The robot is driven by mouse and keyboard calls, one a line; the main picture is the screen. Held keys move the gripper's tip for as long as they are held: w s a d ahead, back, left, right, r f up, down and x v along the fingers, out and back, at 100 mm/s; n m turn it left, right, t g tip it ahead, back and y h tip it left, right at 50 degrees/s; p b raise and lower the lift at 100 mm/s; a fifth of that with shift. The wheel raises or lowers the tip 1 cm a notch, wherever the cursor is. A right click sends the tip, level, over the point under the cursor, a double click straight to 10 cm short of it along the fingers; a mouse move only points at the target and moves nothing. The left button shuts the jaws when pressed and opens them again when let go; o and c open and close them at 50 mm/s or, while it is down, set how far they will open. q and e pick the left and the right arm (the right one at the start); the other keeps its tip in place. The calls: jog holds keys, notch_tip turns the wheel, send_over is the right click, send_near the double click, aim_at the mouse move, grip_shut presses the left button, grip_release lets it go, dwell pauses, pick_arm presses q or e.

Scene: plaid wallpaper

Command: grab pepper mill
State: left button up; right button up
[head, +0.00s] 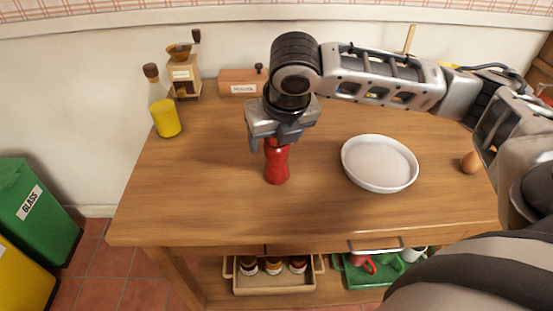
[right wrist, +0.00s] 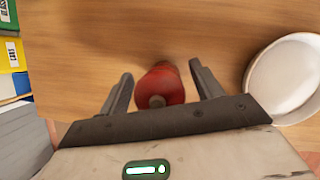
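The red pepper mill (head: 277,163) stands upright on the wooden table, left of the white bowl. My right gripper (head: 275,140) is above it, pointing down, with its fingers around the mill's upper part. In the right wrist view the red mill (right wrist: 161,84) is seen from above between the two fingers of my right gripper (right wrist: 160,90). The fingers are spread, with a gap showing on each side of the mill. The gripper's body hides the mill's top in the head view. My left gripper is not in view.
A white bowl (head: 380,163) stands right of the mill, and a brown egg (head: 471,162) lies farther right. A bottle with yellow contents (head: 166,117), a coffee grinder (head: 184,75) and a wooden box (head: 242,82) stand at the back left. The table's front left is clear.

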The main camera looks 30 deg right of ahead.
jog(key=c, duration=1.2)
jog(key=shift+r, duration=0.15)
